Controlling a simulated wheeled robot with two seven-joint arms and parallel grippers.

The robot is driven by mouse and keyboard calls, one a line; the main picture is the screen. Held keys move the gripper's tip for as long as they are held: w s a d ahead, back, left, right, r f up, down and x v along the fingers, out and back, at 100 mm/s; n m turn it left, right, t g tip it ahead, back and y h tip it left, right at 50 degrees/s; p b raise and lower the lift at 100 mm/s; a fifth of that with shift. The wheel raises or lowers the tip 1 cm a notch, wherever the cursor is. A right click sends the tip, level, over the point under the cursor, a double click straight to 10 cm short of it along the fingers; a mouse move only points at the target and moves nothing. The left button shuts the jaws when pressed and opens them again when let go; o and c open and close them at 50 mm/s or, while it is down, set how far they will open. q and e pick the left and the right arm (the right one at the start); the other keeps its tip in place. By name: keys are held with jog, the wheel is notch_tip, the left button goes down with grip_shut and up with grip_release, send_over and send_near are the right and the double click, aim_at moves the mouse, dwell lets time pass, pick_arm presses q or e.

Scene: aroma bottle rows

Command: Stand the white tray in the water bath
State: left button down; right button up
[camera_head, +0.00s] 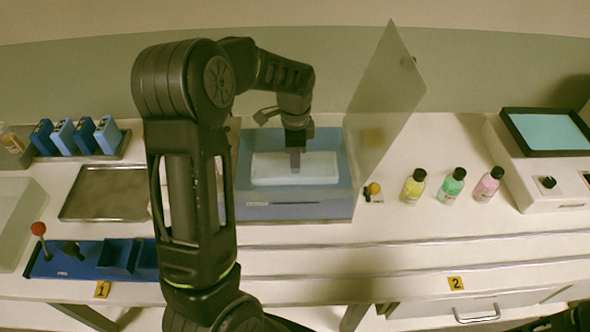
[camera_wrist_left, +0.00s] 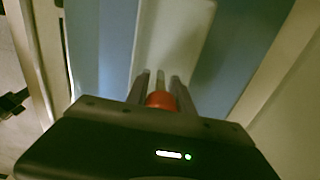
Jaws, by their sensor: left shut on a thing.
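The white tray (camera_head: 318,168) is in the blue-grey water bath (camera_head: 298,211), within its walls; I cannot tell whether its base touches the bottom. My left gripper (camera_head: 295,162) reaches down from above and is shut on the tray's near middle part. In the left wrist view the pale tray (camera_wrist_left: 172,35) runs away from the fingers (camera_wrist_left: 160,84), with the blue bath (camera_wrist_left: 100,40) beside it. The bath's clear lid (camera_head: 388,95) stands open at the right.
Yellow, green (camera_head: 452,186) and pink bottles stand right of the bath, near a device with a teal screen (camera_head: 548,131). The front bench strip is clear.

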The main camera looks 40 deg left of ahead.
pick_arm(q)
notch_tip(320, 180, down, 4)
jog(key=b, duration=0.3)
jog(key=shift+r, duration=0.15)
jog(key=c, duration=1.1)
grip_release()
notch_tip(320, 180, up, 12)
jog(key=p, duration=0.8)
jog(key=shift+p, duration=0.4)
